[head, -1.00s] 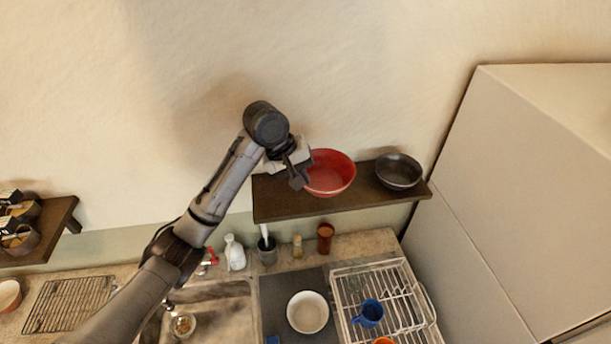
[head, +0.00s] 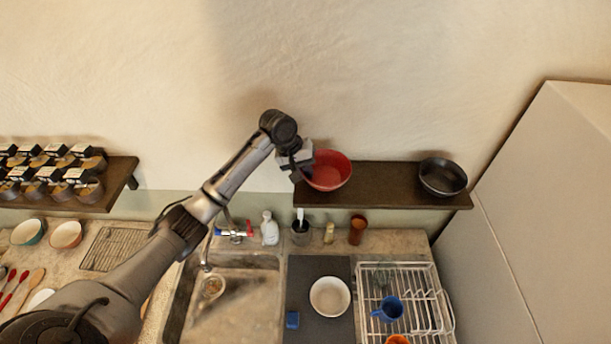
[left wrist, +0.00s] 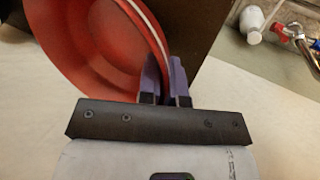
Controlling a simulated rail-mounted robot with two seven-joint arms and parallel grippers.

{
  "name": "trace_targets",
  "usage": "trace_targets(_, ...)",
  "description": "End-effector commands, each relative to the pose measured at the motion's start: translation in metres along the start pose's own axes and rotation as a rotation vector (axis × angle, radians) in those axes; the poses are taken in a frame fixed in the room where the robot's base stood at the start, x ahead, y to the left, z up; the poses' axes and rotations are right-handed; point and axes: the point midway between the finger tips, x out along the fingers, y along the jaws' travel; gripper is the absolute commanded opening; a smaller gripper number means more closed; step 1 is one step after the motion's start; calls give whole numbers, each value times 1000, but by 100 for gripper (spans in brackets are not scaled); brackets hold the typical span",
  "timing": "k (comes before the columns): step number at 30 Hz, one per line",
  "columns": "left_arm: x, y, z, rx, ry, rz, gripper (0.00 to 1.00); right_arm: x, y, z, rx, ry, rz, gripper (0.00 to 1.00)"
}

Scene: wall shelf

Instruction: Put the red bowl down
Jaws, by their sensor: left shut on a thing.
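The red bowl (head: 330,172) is at the left end of the dark wall shelf (head: 390,190) in the head view. My left gripper (head: 297,168) is at the bowl's left side. In the left wrist view, the left gripper's purple fingers (left wrist: 166,82) are shut on the rim of the red bowl (left wrist: 95,45). The bowl's inside is open to view and looks empty. Whether its base touches the shelf or hangs over it, I cannot tell. My right gripper is not in view.
A black bowl (head: 443,177) stands at the shelf's right end, with bare shelf between it and the red bowl. Below are a sink (head: 235,300), a white bowl (head: 330,297) and a dish rack (head: 440,310). Another shelf with several jars (head: 60,175) is at the left.

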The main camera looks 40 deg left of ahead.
Motion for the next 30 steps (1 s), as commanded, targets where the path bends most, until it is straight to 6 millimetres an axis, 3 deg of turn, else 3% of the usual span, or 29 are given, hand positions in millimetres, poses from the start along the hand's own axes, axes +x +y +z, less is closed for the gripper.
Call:
trace_targets(8, 26, -11, 1, -1, -2, 0, 0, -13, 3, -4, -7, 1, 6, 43)
trace_targets(20, 30, -12, 1, 0, -1, 0, 0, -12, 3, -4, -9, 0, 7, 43)
trace_targets(21, 31, -13, 1, -1, -2, -1, 9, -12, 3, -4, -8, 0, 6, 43)
trace_targets(28, 31, -13, 1, -1, -2, -1, 31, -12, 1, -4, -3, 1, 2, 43)
trace_targets(30, 30, -13, 1, -1, -2, -1, 32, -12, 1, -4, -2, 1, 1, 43)
